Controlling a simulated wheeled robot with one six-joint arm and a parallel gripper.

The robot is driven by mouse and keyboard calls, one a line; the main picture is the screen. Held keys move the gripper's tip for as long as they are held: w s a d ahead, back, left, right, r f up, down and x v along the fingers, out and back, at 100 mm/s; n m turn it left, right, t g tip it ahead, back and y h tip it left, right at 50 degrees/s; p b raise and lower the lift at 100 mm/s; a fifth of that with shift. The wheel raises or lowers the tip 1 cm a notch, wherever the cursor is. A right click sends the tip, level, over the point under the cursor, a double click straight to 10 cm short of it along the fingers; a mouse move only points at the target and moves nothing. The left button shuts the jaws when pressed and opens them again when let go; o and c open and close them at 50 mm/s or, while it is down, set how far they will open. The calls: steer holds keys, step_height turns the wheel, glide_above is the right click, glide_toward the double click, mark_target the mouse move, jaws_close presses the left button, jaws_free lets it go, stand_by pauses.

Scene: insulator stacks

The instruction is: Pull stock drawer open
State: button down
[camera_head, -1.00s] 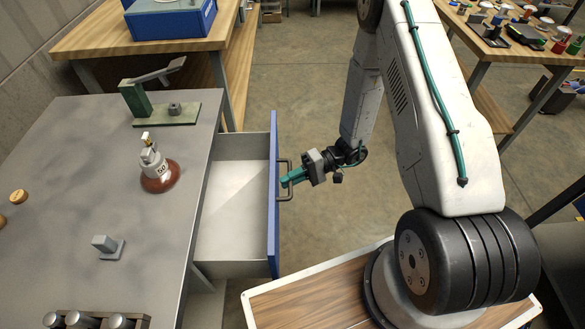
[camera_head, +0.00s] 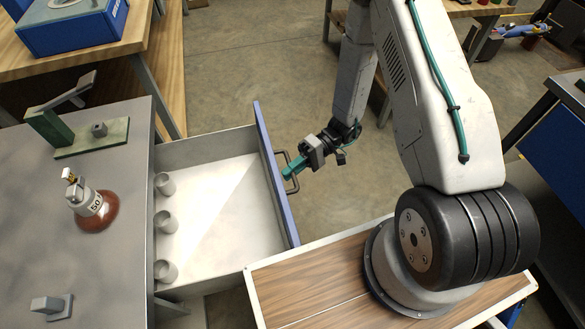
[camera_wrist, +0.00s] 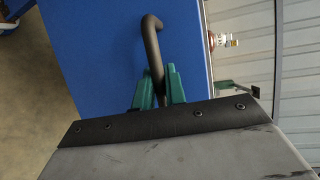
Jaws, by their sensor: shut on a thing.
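The stock drawer (camera_head: 215,215) stands well open from the grey bench, its light inside in plain view. Its blue front (camera_head: 276,170) faces my arm and fills much of the wrist view (camera_wrist: 100,40). Three small grey cups stand in a row at the drawer's inner end, the middle one (camera_head: 165,221) among them. My gripper (camera_head: 290,173) is at the dark bar handle (camera_head: 294,185) on the outer face of the drawer front. In the wrist view my teal fingers (camera_wrist: 158,88) are shut on the handle (camera_wrist: 152,50), one on each side of it.
The grey bench (camera_head: 120,260) carries a brown-based insulator piece (camera_head: 94,208), a green fixture (camera_head: 90,138) and a small grey block (camera_head: 45,306). A wooden bench with a blue box (camera_head: 75,25) stands behind. Floor (camera_head: 240,70) beyond the drawer is clear.

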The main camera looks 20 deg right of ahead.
steer(key=c, duration=1.5)
jaws_free()
steer(key=shift+o, duration=0.2)
steer(key=v, duration=0.7)
steer(key=shift+d, duration=0.4)
steer(key=shift+w, duration=0.15)
